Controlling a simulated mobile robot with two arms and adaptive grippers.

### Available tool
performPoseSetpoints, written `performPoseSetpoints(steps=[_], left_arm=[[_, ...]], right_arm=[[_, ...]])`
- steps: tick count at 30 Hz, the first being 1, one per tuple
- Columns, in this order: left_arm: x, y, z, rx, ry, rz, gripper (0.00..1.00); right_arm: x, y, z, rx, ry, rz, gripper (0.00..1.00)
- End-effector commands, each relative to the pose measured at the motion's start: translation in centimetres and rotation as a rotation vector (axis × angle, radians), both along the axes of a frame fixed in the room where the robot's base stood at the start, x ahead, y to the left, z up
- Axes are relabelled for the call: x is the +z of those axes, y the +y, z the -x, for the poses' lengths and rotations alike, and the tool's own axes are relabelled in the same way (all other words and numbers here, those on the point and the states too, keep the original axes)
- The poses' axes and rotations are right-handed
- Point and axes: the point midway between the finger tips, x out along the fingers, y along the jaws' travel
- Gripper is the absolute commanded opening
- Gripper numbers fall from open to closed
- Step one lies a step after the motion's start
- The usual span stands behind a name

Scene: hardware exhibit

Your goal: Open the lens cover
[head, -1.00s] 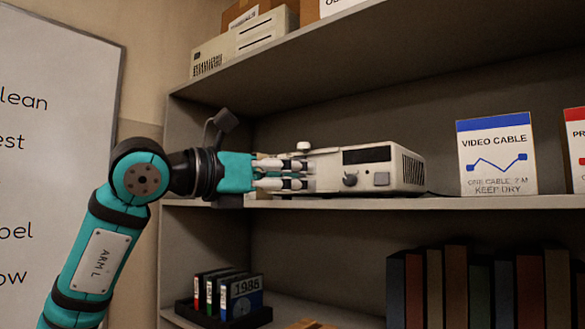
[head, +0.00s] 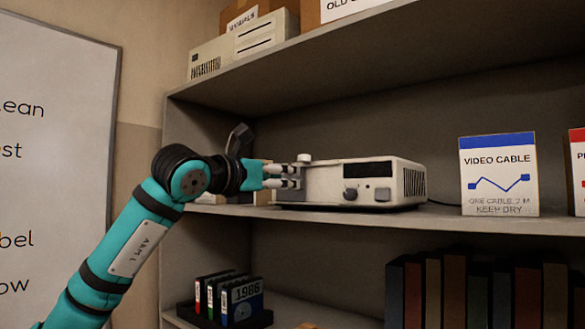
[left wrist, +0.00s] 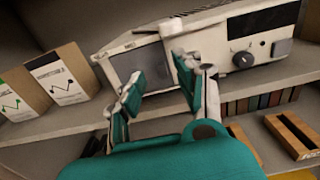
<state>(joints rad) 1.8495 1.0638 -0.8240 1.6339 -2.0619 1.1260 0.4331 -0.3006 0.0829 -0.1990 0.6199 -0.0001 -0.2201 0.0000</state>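A cream projector-like unit (head: 330,180) stands on the middle shelf, with a dark display, a dark knob and a square button on its front. In the left wrist view, the unit (left wrist: 215,62) has a dark grey square panel (left wrist: 148,58) in a pale frame left of the knob. I cannot tell whether this panel is the lens cover or an opening. A pale cylindrical post (left wrist: 172,27) stands beside it. My left gripper (head: 296,176) is at the unit's left end; in the wrist view its fingers (left wrist: 158,78) are apart with nothing between them. Contact is unclear.
A video cable box (head: 499,178) stands right of the unit on the shelf (head: 400,220). Small white-and-brown boxes (left wrist: 60,78) stand left of it. The upper shelf hangs above. Books (head: 480,290) and a disk tray (head: 225,315) are below.

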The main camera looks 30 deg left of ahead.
Motion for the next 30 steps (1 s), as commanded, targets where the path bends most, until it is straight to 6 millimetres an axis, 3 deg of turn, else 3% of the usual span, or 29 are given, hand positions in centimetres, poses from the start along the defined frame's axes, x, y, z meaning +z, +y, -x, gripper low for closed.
performPoseSetpoints(steps=[7, 18, 26, 30], left_arm=[[0.1, -0.3, -3.2, 0.000, 0.002, 0.000, 0.35], [-0.1, -0.3, -3.8, 0.000, 0.000, 0.000, 0.35], [0.0, -0.3, -3.8, 0.000, 0.000, -0.001, 0.02], [0.0, -0.3, -3.7, 0.000, -0.001, -0.001, 0.00]], right_arm=[[1.7, 0.0, 0.0, 0.000, 0.000, 0.000, 0.40], [1.8, 0.3, 0.0, -0.001, 0.000, -0.003, 0.40], [1.8, 0.5, 0.0, -0.001, -0.001, -0.006, 0.40], [1.8, 0.5, 0.0, 0.000, -0.001, -0.006, 0.40]])
